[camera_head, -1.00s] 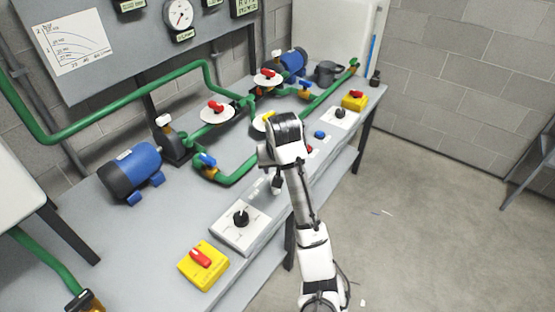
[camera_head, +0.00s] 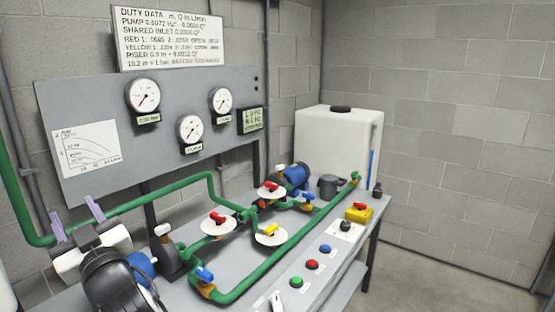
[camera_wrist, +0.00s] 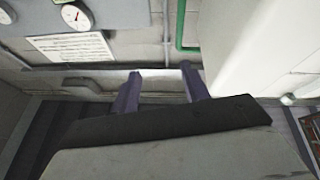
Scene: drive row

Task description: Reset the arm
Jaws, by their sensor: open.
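My gripper (camera_head: 76,212) is raised at the lower left of the head view, with its two purple fingers apart and pointing up. It is empty. It stands in front of the left end of the bench and hides part of the left blue motor (camera_head: 140,268). In the wrist view my gripper (camera_wrist: 160,75) shows its two fingers spread with nothing between them, facing the wall.
The bench (camera_head: 232,297) carries green pipes (camera_head: 265,272), red, yellow and blue valve handles, and several push buttons. A gauge panel (camera_head: 85,108) stands behind. A white tank (camera_head: 338,150) is at the back right. Floor on the right is clear.

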